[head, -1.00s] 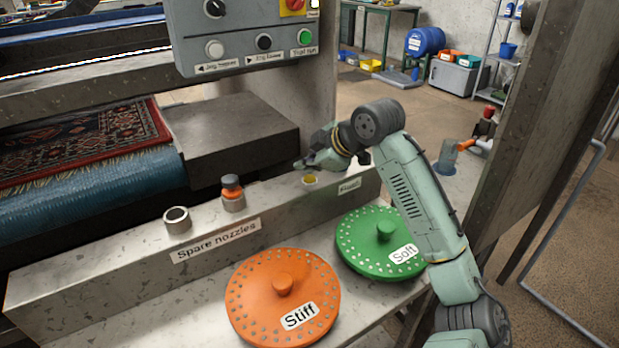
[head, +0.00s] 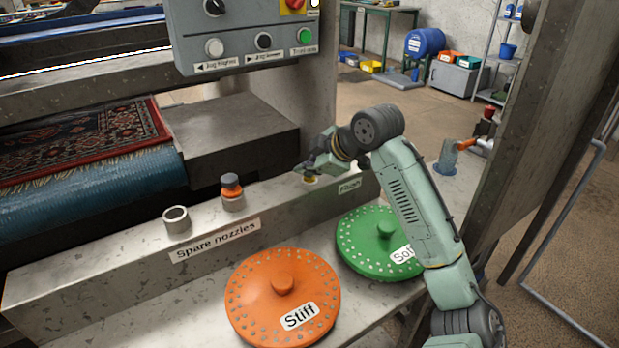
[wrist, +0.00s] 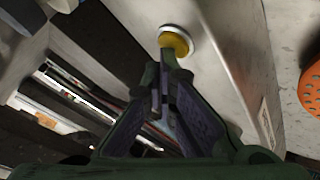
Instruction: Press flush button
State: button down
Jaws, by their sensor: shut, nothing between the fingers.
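The flush button (wrist: 174,42) is a yellow round cap in a pale ring, set in the top of the metal ledge. In the head view the yellow button (head: 310,180) shows just under my gripper's tip, above the "Flush" label (head: 349,186). My gripper (wrist: 160,72) is shut and empty. Its fingertips appear close to the button's edge in the wrist view. In the head view my gripper (head: 306,168) is above the button; I cannot tell whether it touches it.
An orange "Stiff" disc (head: 250,300) and a green "Soft" disc (head: 360,248) lie on the lower shelf. A nozzle with an orange band (head: 232,190) and an empty metal ring (head: 177,220) stand on the ledge. A control panel (head: 240,25) hangs above.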

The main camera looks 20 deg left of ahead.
aim_at(308, 180)
jog(key=shift+f, duration=0.25)
dwell(0.4)
jog(key=shift+r+p, duration=0.6)
jog(key=shift+r, duration=0.25)
notch_tip(308, 180, up, 5)
jog(key=p, duration=0.4)
jog(key=shift+r, duration=0.1)
jog(key=shift+d, duration=0.1)
dwell(0.5)
